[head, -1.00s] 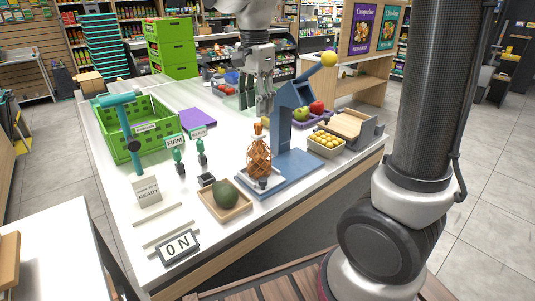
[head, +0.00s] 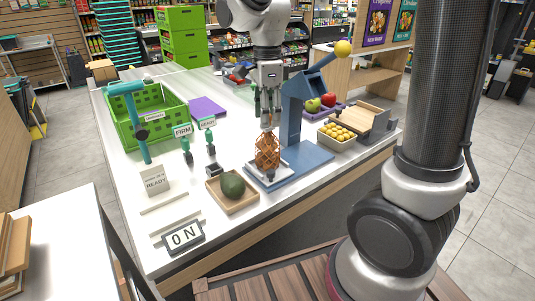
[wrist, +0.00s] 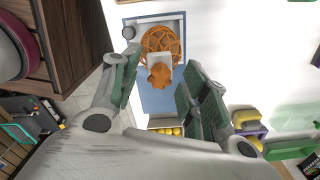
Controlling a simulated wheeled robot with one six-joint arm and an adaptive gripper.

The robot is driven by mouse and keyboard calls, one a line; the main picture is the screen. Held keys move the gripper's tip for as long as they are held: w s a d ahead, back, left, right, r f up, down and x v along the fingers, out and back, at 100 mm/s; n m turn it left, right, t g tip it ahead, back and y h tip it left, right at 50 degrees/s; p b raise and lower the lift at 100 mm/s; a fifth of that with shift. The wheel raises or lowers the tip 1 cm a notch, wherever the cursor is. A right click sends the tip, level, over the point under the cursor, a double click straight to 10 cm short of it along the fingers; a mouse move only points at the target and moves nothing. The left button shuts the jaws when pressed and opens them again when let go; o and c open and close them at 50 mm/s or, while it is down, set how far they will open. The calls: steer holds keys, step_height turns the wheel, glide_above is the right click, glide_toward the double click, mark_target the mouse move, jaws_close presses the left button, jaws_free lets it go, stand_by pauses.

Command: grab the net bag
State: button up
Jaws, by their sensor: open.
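The orange net bag (head: 267,152) stands on the blue stand (head: 310,154) near the counter's front edge. Its gathered top points up. My gripper (head: 267,122) is open and points down just above the bag in the head view. In the wrist view the bag (wrist: 162,40) shows between the two green-padded fingers of my gripper (wrist: 158,68), with its knotted top toward me. Nothing is held. The head view does not clearly show whether a finger touches the bag's top.
The stand's blue upright (head: 291,115) rises close beside my gripper, with a yellow ball (head: 343,48) above. A tray with an avocado (head: 233,186) sits left of the bag. A box of yellow fruit (head: 338,134) is to the right. A green crate (head: 150,118) stands back left.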

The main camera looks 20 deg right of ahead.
steer(key=shift+f, duration=0.5)
steer(key=shift+c, duration=0.2)
jaws_close()
steer(key=shift+r, duration=0.1)
